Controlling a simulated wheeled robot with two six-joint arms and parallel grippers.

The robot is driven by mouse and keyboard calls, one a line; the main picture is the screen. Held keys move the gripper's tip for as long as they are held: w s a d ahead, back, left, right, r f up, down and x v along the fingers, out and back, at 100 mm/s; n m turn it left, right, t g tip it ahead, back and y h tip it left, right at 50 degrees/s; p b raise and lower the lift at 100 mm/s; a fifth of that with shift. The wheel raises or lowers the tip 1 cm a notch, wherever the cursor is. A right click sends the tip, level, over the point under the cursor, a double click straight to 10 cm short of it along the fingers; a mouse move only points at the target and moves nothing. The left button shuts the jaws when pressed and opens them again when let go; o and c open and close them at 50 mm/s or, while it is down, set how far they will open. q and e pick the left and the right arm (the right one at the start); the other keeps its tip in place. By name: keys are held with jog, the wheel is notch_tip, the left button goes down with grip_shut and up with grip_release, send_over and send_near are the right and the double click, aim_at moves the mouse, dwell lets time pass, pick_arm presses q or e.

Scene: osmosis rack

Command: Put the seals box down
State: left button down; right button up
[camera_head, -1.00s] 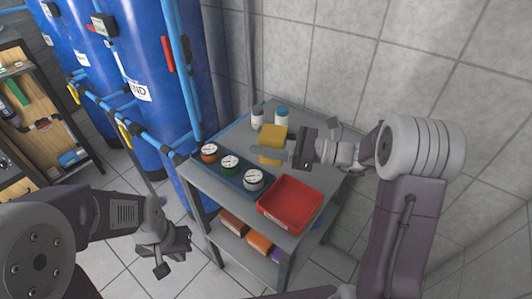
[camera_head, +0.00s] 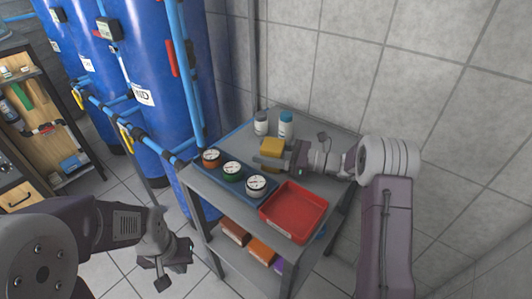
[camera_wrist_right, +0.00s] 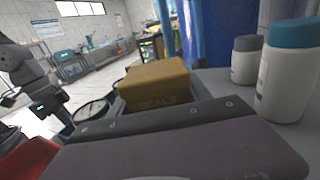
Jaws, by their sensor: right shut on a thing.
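The yellow seals box (camera_head: 271,150) is at the cart's top (camera_head: 228,191), between the gauges and the bottles. In the right wrist view the box (camera_wrist_right: 155,86) stands just beyond my gripper, with the letters "SEALS" faint on its near face. My right gripper (camera_head: 284,161) is shut on the box from the right side; its fingers are mostly hidden in the wrist view. Whether the box touches the cart top cannot be told. My left gripper (camera_head: 176,268) hangs low at the left of the cart, away from the box, and its jaw opening is unclear.
A blue tray with three gauges (camera_head: 231,170) lies along the cart's left edge. A red tray (camera_head: 293,210) is at the front right. Two bottles (camera_head: 286,124) stand behind the box. Blue tanks (camera_head: 175,90) are at the left; a tiled wall is behind.

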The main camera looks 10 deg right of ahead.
jog(key=o, duration=1.7)
jog(key=shift+r, duration=0.15)
jog(key=p+v, duration=0.1)
jog(key=v, duration=1.1)
